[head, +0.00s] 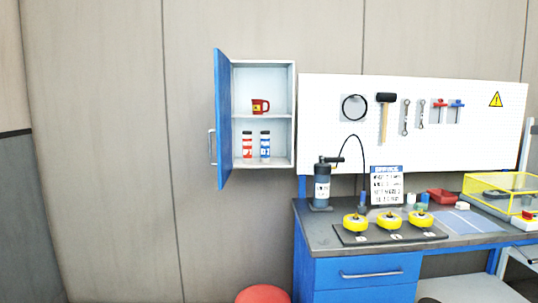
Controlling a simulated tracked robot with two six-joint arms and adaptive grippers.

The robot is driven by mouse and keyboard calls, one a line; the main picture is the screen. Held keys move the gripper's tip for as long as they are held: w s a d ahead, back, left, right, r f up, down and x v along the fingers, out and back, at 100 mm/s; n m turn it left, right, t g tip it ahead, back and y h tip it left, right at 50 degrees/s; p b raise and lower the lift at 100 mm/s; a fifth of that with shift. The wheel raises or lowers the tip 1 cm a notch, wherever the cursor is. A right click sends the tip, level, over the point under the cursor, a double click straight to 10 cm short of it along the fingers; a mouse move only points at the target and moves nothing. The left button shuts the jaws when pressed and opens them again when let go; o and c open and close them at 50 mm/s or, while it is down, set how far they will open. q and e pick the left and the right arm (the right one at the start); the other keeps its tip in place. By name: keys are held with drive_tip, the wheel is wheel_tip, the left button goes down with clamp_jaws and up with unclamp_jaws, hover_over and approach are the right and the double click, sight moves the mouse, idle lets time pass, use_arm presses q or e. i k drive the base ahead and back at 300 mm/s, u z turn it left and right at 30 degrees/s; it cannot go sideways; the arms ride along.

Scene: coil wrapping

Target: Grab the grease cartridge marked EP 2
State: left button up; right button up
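Two small cartridges stand upright side by side on the lower shelf of the open wall cabinet (293,90). The left one is a red and white cartridge (247,146). The right one is a blue and white cartridge (265,146). The marks on both are too small to read, so I cannot tell which is EP 2. A red mug (260,106) stands on the shelf above. Neither of my grippers is in view.
The blue cabinet door (223,120) stands open to the left. A red stool (262,295) stands in front.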

sight(247, 136)
drive_tip(key=z, duration=0.1)
drive_tip(key=i, duration=1)
drive_tip(key=u, duration=0.1)
